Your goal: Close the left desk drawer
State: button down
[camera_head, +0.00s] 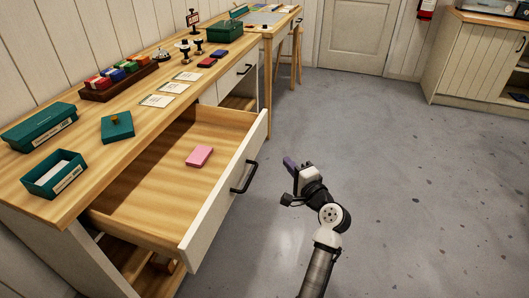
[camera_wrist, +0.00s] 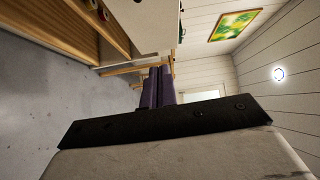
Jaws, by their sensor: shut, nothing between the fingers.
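The left desk drawer (camera_head: 165,185) is pulled far out of the wooden desk (camera_head: 75,185). It has a white front panel (camera_head: 215,215) with a black bar handle (camera_head: 244,177). A pink box (camera_head: 199,156) lies inside on the drawer floor. My gripper (camera_head: 290,163) is to the right of the drawer front, over the open floor, apart from the handle. Its purple fingers are shut with nothing between them; they also show in the wrist view (camera_wrist: 158,86).
A second drawer (camera_head: 238,76) farther along the desk looks shut. Teal boxes (camera_head: 55,174), cards (camera_head: 157,100) and a rack of coloured blocks (camera_head: 118,80) stand on the desktop. The grey floor (camera_head: 400,180) to the right is clear up to a cabinet (camera_head: 470,65).

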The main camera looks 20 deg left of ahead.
jog(key=f, duration=0.1)
jog(key=p, duration=0.3)
send_near(258, 140)
jog(key=w+d+x, duration=0.1)
jog(key=x, duration=0.4)
jog(key=shift+s+a, duration=0.2)
jog(key=shift+a, duration=0.55)
